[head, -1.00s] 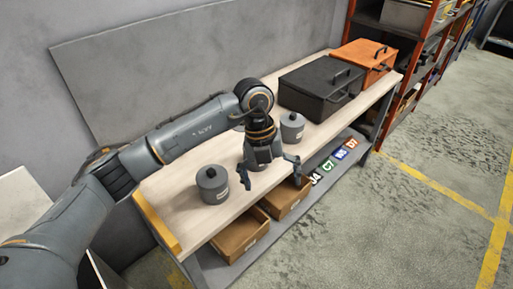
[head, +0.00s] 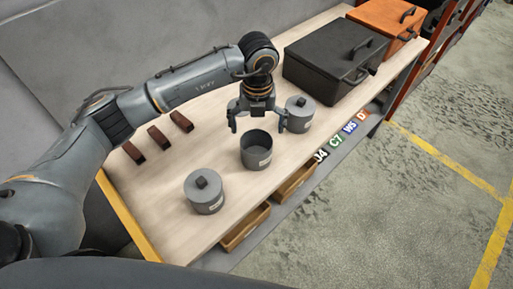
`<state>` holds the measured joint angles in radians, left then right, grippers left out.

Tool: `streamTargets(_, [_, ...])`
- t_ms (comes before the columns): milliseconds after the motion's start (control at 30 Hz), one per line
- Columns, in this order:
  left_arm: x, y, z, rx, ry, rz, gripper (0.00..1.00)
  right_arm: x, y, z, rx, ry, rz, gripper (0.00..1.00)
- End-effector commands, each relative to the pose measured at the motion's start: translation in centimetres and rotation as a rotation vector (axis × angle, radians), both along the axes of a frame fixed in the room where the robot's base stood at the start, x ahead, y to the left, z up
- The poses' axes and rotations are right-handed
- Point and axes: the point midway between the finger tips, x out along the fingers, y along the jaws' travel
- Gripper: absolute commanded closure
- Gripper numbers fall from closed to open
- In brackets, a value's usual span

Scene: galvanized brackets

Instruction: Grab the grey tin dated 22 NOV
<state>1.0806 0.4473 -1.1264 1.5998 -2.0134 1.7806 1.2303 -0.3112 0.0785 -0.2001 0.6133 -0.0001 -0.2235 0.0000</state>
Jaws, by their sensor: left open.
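Three grey tins stand upright in a row on the bench. The near-left tin (head: 205,195) has a lid with a dark knob. The middle tin (head: 257,156) has no lid and shows a hollow inside. The far-right tin (head: 299,117) also has a knobbed lid. Each carries a pale label, but the writing is too small to read, so I cannot tell which is dated 22 NOV. My left gripper (head: 257,125) is open and empty, fingers pointing down, just behind the middle tin in the picture. Its right finger overlaps the far-right tin's edge; contact cannot be told. My right gripper is out of view.
The wooden bench (head: 165,200) also holds a black case (head: 325,75) and an orange case (head: 385,22) at the far end. Several small brown blocks (head: 159,137) lie at the back left. Cardboard bins (head: 246,228) sit on the shelf below. The bench's front left is clear.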

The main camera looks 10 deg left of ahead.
Motion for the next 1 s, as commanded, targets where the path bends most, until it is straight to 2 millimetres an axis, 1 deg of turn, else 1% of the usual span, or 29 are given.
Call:
streamTargets(33, [-0.1, 0.0, -0.8, 0.000, 0.004, 0.001, 0.00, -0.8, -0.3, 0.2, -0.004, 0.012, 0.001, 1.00])
streamTargets(67, [0.0, 0.0, -1.3, 0.000, 0.003, 0.001, 0.00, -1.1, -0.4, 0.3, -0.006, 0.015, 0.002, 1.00])
streamTargets(167, [0.0, 0.0, -2.3, 0.001, 0.002, 0.001, 0.00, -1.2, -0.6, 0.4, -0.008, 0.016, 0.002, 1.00])
streamTargets(267, [0.0, 0.0, -2.9, 0.000, 0.001, 0.000, 0.00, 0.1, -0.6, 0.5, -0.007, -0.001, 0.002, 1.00])
streamTargets(367, [-0.1, 0.1, -3.7, 0.000, 0.003, 0.001, 0.00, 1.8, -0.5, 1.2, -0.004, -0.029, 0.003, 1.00])
streamTargets(433, [-0.3, 0.2, -4.7, 0.001, 0.005, 0.001, 0.00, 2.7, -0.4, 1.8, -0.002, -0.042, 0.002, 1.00])
streamTargets(500, [-0.4, 0.2, -5.8, 0.001, 0.005, 0.001, 0.00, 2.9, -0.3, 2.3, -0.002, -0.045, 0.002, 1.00])
streamTargets(600, [-0.3, 0.2, -7.2, 0.001, 0.002, 0.001, 0.00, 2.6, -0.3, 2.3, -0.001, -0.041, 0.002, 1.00])
streamTargets(700, [-0.2, 0.2, -7.9, -0.001, 0.002, 0.000, 0.00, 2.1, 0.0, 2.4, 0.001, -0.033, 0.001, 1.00])
streamTargets(900, [-0.2, 0.2, -8.1, -0.001, 0.000, -0.001, 0.00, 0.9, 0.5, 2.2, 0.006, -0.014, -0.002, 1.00])
streamTargets(933, [-0.2, 0.2, -8.1, -0.001, 0.000, -0.001, 0.02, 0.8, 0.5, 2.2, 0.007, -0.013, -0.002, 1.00])
streamTargets(967, [-0.2, 0.2, -8.0, -0.001, 0.000, 0.000, 0.08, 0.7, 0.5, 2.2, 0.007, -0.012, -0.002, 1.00])
streamTargets(1000, [-0.2, 0.2, -8.0, -0.001, 0.000, 0.000, 0.16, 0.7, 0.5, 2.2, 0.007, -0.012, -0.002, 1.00])
